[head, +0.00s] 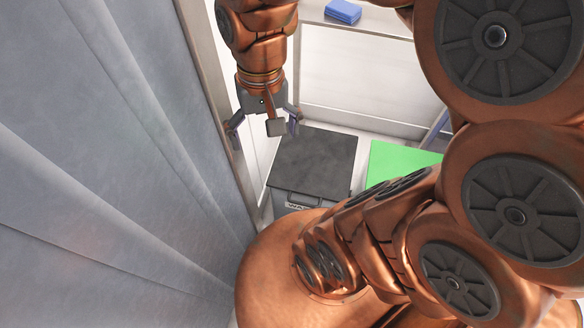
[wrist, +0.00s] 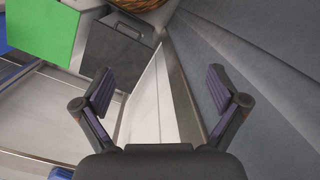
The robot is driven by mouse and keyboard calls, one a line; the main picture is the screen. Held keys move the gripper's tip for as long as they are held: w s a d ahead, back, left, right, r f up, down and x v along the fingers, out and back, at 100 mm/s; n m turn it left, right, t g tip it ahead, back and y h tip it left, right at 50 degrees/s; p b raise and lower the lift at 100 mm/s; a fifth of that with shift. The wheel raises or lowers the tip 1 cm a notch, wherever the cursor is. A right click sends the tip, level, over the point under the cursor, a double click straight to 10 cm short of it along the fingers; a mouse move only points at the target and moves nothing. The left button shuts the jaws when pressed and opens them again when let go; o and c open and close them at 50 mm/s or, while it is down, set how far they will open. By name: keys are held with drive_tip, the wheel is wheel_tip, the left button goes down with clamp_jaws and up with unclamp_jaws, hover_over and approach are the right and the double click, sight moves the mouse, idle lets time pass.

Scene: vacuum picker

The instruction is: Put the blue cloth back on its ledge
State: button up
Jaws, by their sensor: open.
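The blue cloth (head: 343,11) lies as a small folded block on a pale ledge (head: 385,23) at the top of the head view. My gripper (head: 264,128) hangs to the left of the cloth and nearer to me, above and beside a dark-topped bin. Its fingers are spread with nothing between them. In the wrist view my gripper (wrist: 161,98) is also open and empty, with a pale panel and a metal frame edge beyond the fingers.
The dark-lidded bin (head: 313,158) stands below my gripper, with a bright green panel (head: 400,160) to its right. A grey curtain (head: 110,170) fills the left side, close to my gripper. A metal post (head: 215,85) runs along the curtain's edge.

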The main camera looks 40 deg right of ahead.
drive_tip(key=s+f+n+h, duration=0.1)
drive_tip(key=s+f+n, duration=0.2)
drive_tip(key=s, duration=0.5)
drive_tip(key=shift+n+g, duration=0.4)
drive_tip(key=shift+r, duration=0.1)
idle(0.5)
